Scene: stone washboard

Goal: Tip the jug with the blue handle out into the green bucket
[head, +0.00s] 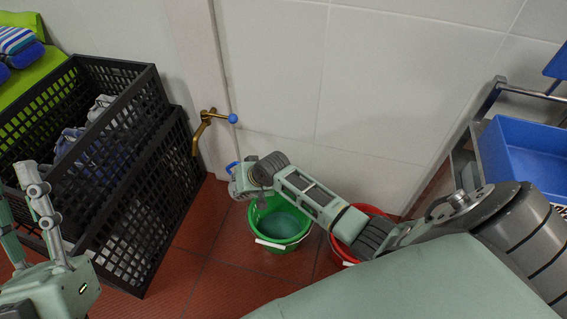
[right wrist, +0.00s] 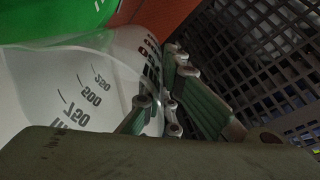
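The jug with the blue handle is whitish and see-through, with dark volume marks. In the right wrist view the jug (right wrist: 85,85) fills the left side, tilted, against the fingers of my right gripper (right wrist: 165,100). In the head view its blue handle (head: 232,167) shows beside my right gripper (head: 243,180), which hides most of the jug. This gripper appears shut on the jug, above the back-left rim of the green bucket (head: 262,237). Liquid shows in the bucket, which also appears in the right wrist view (right wrist: 45,18). My left gripper (head: 18,185) is open and empty at the far left.
A red bucket (head: 340,246) stands right of the green one, partly behind my right arm. Black crates (head: 160,205) stand at the left. A brass tap (head: 203,130) is on the wall. A blue tray (head: 525,157) sits on a trolley at the right.

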